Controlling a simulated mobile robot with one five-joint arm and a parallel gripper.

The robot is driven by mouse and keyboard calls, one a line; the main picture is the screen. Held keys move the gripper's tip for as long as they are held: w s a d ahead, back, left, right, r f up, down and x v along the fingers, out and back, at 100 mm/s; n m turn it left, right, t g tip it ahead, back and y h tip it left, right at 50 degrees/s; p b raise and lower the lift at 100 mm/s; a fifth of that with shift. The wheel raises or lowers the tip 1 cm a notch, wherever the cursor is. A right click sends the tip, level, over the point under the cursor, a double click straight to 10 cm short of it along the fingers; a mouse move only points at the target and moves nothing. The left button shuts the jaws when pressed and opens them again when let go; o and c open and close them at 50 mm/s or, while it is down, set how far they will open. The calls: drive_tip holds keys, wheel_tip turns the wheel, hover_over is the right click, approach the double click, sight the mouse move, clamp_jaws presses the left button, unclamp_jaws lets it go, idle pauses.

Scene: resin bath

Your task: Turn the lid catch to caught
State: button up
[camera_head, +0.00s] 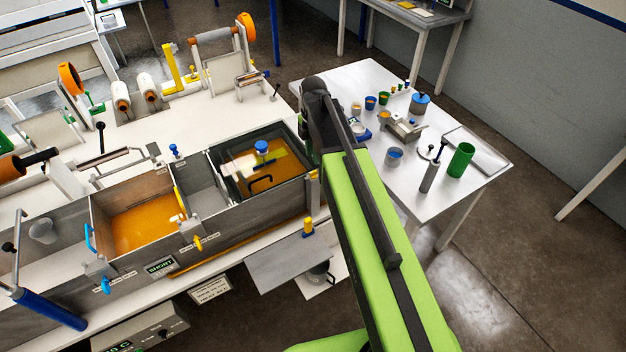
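The resin bath (136,268) is a grey tank with orange resin in its left and right compartments. A clear dark-framed lid (289,189) lies over the right compartment, with a black bar handle (261,183) and a blue knob (262,147) showing at it. I cannot pick out the lid catch for certain; my arm covers the area just right of the lid. My green arm rises from the bottom and ends in a dark joint beside the lid's right edge. My gripper's fingers do not show, so I cannot see what they touch.
A white table (488,190) with small cups, a green cup (461,160) and a metal tray (476,150) stands at the right. Open floor lies at the lower right.

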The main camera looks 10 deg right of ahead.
sight(313, 174)
wheel_tip(313, 174, down, 9)
drive_tip(key=b, duration=0.7)
drive_tip(key=shift+r, duration=0.25)
drive_tip(key=shift+c, duration=0.4)
clamp_jaws()
